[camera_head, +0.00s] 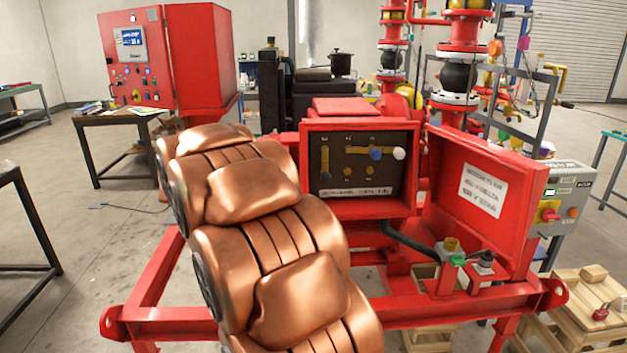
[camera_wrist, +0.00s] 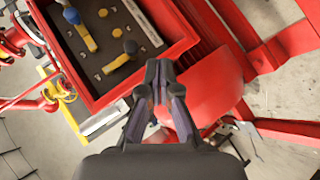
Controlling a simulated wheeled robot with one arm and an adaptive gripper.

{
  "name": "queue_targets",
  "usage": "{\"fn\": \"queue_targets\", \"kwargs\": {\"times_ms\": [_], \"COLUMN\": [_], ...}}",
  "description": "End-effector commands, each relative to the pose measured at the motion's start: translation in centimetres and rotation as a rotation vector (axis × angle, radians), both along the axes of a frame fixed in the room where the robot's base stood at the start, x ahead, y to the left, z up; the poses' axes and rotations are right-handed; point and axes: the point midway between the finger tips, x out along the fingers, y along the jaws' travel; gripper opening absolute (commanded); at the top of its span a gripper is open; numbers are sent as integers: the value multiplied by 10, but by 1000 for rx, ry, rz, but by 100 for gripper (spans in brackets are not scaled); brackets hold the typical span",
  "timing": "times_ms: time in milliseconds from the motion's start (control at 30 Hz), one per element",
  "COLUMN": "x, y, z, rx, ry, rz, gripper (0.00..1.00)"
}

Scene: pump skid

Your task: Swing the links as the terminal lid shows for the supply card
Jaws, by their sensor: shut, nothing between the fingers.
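The red terminal box (camera_head: 360,208) stands open in the head view. Its dark panel (camera_head: 348,178) carries an upright yellow link (camera_head: 325,165) at left and a level link with a blue knob (camera_head: 376,153) and a white knob (camera_head: 399,153) at right. The open lid (camera_head: 451,200) bears a white label (camera_head: 482,190), blurred, seeming to name delta and star. The wrist view shows a yellow link with a blue knob (camera_wrist: 72,16) and another with a black knob (camera_wrist: 130,47). My gripper (camera_wrist: 163,68) is shut and empty, in front of the box edge. In the head view my arm hides it.
A red control cabinet (camera_head: 168,60) stands at back left beside a dark table (camera_head: 115,117). A grey switch box (camera_head: 563,195) stands right of the lid. A red frame rail (camera_head: 440,305) runs below the box. Wooden crates (camera_head: 585,310) lie at lower right.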

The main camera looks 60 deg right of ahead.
Motion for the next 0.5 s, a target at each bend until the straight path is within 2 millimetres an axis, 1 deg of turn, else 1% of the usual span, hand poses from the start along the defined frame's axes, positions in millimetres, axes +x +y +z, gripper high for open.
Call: {"fn": "queue_targets", "kwargs": {"times_ms": [33, 100, 200, 333, 500], "x": [8, 19, 30, 37, 40], "y": [-19, -39, -60, -74, -77], "z": [1, 9, 16, 24, 26], "rx": [-44, -103, -162, -205, -215], "ry": [-5, -18, -25, -35, -38], "rz": [-3, 0, 8, 15, 17], "gripper": [0, 0, 0, 0, 0]}}
